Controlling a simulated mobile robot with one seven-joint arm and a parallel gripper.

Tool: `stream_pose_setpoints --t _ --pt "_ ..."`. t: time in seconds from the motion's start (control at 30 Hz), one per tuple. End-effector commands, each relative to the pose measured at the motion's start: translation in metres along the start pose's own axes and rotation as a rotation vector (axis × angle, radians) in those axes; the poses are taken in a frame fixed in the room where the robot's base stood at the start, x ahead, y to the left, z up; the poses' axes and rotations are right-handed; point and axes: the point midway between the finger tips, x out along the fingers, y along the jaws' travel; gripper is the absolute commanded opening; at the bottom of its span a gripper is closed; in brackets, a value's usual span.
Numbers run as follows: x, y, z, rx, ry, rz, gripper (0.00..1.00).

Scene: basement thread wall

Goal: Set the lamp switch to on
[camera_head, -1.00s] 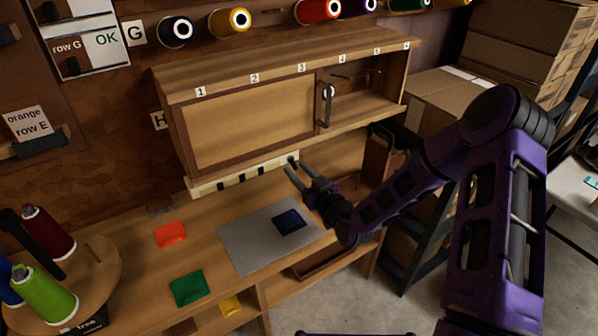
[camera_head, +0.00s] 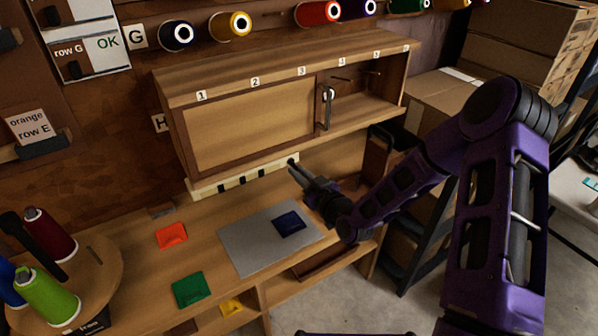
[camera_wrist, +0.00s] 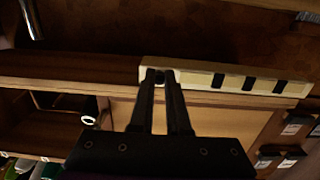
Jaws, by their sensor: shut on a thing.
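A pale strip (camera_head: 238,178) with several dark patches runs along the underside of the wall cabinet. The small dark lamp switch (camera_wrist: 159,75) is at one end of this strip, the right end in the head view. My gripper (camera_head: 293,168) reaches up to that end from the lower right. In the wrist view my gripper (camera_wrist: 161,78) has its two fingertips closed around the switch at the strip's end. The fingers partly hide the switch, and its exact position cannot be made out.
The cabinet (camera_head: 250,128) with a sliding door and handle (camera_head: 326,106) hangs just above the strip. Below is a wooden bench with a grey mat (camera_head: 250,248), a blue packet (camera_head: 289,223) and other coloured packets. A spool turntable (camera_head: 100,262) stands at the left.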

Motion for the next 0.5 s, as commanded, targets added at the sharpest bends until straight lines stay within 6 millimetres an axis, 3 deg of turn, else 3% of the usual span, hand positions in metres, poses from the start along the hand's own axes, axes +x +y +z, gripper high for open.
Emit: stream_pose_setpoints --t 0.5 --pt "-0.001 0.0 -0.024 -0.006 -0.418 0.001 0.0"
